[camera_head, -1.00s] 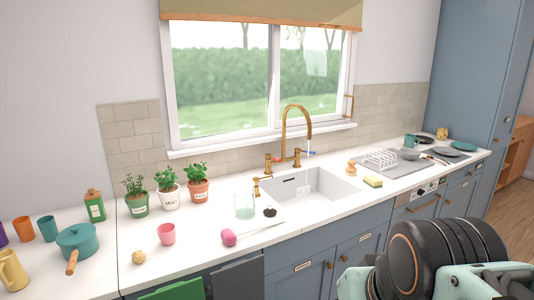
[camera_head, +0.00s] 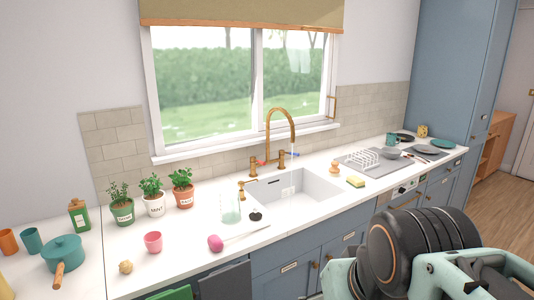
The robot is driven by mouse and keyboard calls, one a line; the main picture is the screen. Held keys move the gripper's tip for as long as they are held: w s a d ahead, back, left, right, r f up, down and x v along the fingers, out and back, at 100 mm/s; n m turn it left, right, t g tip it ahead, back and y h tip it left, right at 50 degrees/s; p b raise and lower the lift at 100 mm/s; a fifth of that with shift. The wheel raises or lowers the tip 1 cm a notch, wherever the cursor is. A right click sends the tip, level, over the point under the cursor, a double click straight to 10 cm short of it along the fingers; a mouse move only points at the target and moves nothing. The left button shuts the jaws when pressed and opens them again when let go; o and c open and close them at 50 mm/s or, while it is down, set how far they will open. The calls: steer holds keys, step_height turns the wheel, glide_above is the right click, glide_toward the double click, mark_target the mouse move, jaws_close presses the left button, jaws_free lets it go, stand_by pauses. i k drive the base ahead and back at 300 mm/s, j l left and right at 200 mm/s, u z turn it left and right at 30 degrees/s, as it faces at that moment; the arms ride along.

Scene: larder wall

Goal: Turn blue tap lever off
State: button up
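The brass tap (camera_head: 281,127) stands behind the white sink (camera_head: 318,187), its arched spout over the basin. The blue tap lever (camera_head: 295,154) is on the right side of the tap and points right. A red lever (camera_head: 261,163) is on the left side. A thin, pale stream of water seems to fall from the spout into the sink. My arm shows at the lower right, well in front of the tap and apart from it. The fingertips of my gripper are not in the picture.
A glass jar (camera_head: 231,207), pink ball (camera_head: 215,243) and pink cup (camera_head: 153,242) stand left of the sink. Potted herbs (camera_head: 153,196) are further back. A sponge (camera_head: 356,181) and dish rack (camera_head: 364,160) are to the right. Floor (camera_head: 500,205) is free at the right.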

mark_target(281, 152)
steer(key=l, duration=0.7)
steer(key=l+u, duration=0.15)
steer(key=l, duration=0.6)
steer(key=l+u, duration=0.15)
steer(key=l, duration=0.6)
steer(key=i+l+u, duration=0.1)
steer(key=l, duration=0.25)
steer(key=i+l+u, duration=0.1)
steer(key=i+l, duration=0.2)
steer(key=i+l+u, duration=0.25)
steer(key=i+l, duration=0.45)
steer(key=i+l+u, duration=0.15)
steer(key=i, duration=0.4)
steer(key=i+l+u, duration=0.2)
steer(key=i+l, duration=0.25)
steer(key=i+l+u, duration=0.15)
steer(key=l, duration=0.25)
steer(key=l+u, duration=0.1)
steer(key=l, duration=0.25)
